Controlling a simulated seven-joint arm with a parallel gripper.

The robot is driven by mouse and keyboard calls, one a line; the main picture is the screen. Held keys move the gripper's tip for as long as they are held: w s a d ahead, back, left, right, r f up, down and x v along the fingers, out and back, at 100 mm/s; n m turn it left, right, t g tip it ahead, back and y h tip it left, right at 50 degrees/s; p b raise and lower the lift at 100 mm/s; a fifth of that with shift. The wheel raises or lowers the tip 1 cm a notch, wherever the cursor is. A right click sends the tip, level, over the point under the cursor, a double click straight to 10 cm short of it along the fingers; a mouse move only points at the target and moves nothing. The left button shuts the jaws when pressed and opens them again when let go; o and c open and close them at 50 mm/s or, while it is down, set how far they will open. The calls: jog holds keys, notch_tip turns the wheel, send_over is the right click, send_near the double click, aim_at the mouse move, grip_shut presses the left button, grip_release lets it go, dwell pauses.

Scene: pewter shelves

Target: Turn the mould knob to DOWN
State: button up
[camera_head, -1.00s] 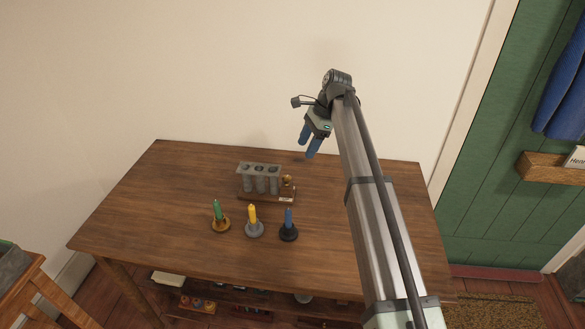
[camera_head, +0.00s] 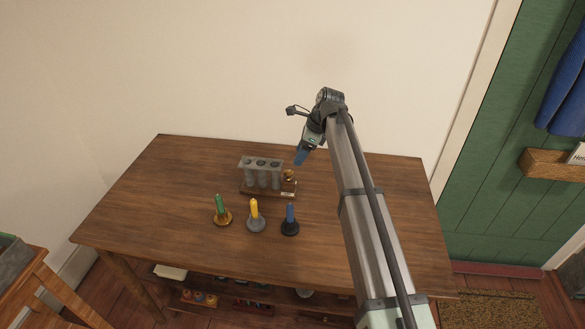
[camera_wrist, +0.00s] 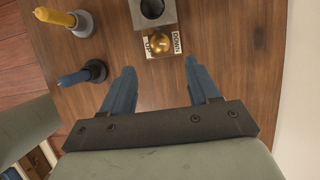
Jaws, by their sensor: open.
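The candle mould (camera_head: 262,172) is a grey block of tubes on a wooden base on the table. Its brass knob (camera_head: 289,175) sits at the right end of the base. In the wrist view the round knob (camera_wrist: 161,41) lies between a label reading UP on the left and one reading DOWN on the right. Which label the knob points to cannot be told. My gripper (camera_head: 300,157) is open and empty, above and near the knob. In the wrist view its two blue fingers (camera_wrist: 157,86) are spread apart, with the knob beyond their tips, apart from them.
Green (camera_head: 219,206), yellow (camera_head: 255,210) and blue (camera_head: 290,214) candles in holders stand in front of the mould. The yellow and blue ones also show in the wrist view. The wall is close behind the table (camera_head: 180,180); its left part is clear.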

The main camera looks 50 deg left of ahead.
aim_at(290, 171)
jog(key=x, duration=0.7)
jog(key=shift+s+a+f, duration=0.1)
jog(key=shift+f, duration=0.15)
jog(key=c, duration=1)
jog(key=shift+a, duration=0.1)
jog(key=shift+c, duration=0.2)
